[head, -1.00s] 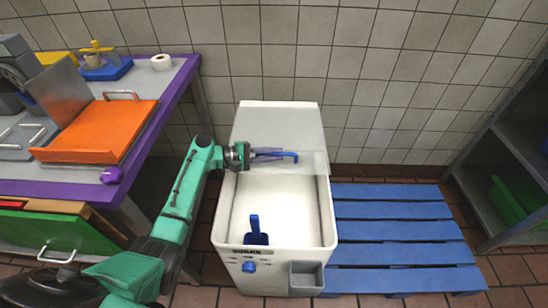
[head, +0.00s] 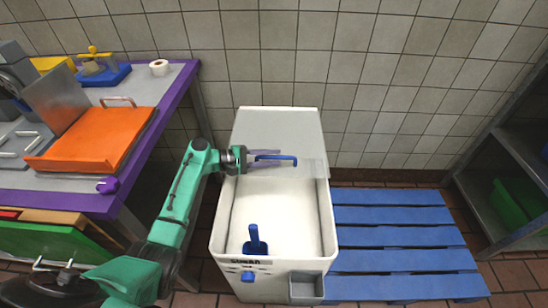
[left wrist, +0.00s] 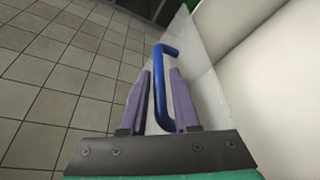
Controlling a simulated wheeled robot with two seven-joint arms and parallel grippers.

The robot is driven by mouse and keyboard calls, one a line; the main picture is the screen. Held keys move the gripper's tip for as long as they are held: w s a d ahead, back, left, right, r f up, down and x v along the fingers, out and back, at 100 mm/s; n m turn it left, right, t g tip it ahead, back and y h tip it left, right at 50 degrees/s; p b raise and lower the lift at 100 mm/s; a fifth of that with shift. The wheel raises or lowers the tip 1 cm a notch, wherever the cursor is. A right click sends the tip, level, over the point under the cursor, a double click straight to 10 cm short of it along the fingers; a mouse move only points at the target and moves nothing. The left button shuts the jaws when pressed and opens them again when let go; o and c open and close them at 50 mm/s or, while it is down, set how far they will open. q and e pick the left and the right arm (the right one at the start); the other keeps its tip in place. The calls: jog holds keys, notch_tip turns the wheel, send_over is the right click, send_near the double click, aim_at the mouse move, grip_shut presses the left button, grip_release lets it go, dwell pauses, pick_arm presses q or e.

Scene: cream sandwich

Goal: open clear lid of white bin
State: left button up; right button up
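The white bin (head: 220,228) stands open at the front, with white contents inside. Its clear lid (head: 313,168) is raised and tilted across the middle of the opening, below the white rear cover (head: 277,129). The lid's blue handle (head: 287,158) points right in the head view. My left gripper (head: 264,156) reaches in from the left at the handle. The lid pane (left wrist: 203,65) shows behind. My right gripper is out of view.
A blue scoop (head: 254,242) stands in the bin's front. A purple-edged table (head: 180,95) with an orange board (head: 95,140) is at left. A blue pallet (head: 395,237) lies at right, with a dark shelf (head: 520,165) beyond. The tiled wall (head: 390,70) is close behind.

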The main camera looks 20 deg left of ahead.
pick_arm(q)
jog(key=v, duration=1.1)
jog(key=shift+s, duration=0.1)
